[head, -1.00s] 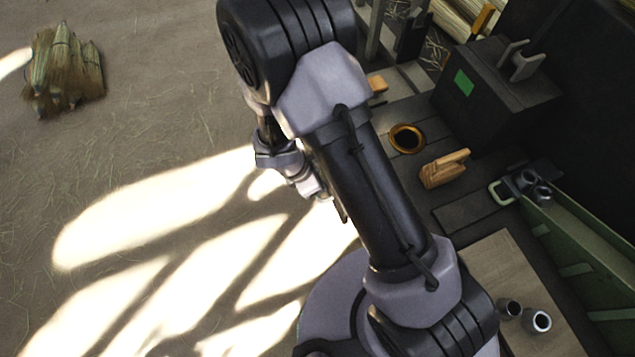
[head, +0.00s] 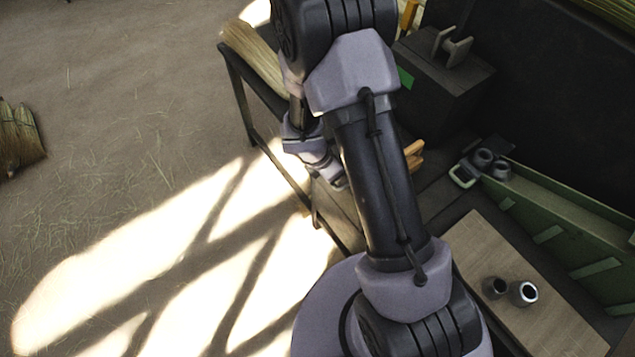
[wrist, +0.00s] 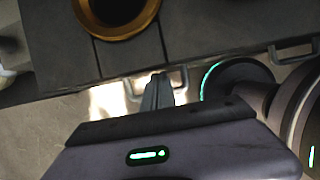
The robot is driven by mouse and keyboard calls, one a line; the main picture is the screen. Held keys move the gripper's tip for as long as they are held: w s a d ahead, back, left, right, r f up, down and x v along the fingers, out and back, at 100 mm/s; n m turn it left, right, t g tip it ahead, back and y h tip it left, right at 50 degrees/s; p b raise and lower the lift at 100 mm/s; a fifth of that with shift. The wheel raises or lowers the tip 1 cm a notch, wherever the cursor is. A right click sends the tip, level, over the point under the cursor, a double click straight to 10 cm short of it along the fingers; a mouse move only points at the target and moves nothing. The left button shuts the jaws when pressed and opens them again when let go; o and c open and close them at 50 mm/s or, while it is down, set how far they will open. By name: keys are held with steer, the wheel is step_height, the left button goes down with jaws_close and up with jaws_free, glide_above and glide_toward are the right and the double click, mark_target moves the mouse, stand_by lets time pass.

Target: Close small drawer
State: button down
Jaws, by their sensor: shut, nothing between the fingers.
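My gripper (wrist: 158,92) is shut and empty in the wrist view. Its fingers point at the bench's front edge. A grey bracket handle (wrist: 183,78) shows partly behind the fingers, on the bench front. A second grey handle (wrist: 296,49) is further right along the same edge. I cannot tell which handle belongs to the small drawer, how far it stands out, or whether the fingers touch the handle. In the head view my arm hides most of the bench front, and the fingers are not clear.
A brass-rimmed bowl (wrist: 117,28) sits on the bench top. A dark box (head: 440,85), a green tray (head: 560,225) and two metal cups (head: 522,293) on a board (head: 480,250) are on the right. Straw bundles (head: 20,138) lie on the open floor at left.

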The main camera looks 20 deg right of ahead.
steer(key=shift+w+d, duration=0.15)
steer(key=shift+d, duration=0.25)
steer(key=shift+r, duration=0.15)
step_height(320, 180, up, 23)
steer(key=s+a+m+t+p, duration=0.1)
steer(key=s+a+m+p, duration=0.2)
steer(key=m+p, duration=0.5)
steer(key=s+a+r+m+t+y+b, duration=0.1)
steer(key=s+a+r+m+y, duration=0.2)
steer(key=s+r+m, duration=0.4)
steer(key=s+a+r+m+t+y+b, duration=0.2)
steer(key=s+a+r+m, duration=0.3)
steer(key=m, duration=0.5)
step_height(320, 180, up, 3)
steer(key=s+y, duration=0.1)
steer(key=s, duration=0.2)
steer(key=shift+a+f+t, duration=0.15)
steer(key=shift+a+t, duration=0.1)
steer(key=shift+t, duration=0.05)
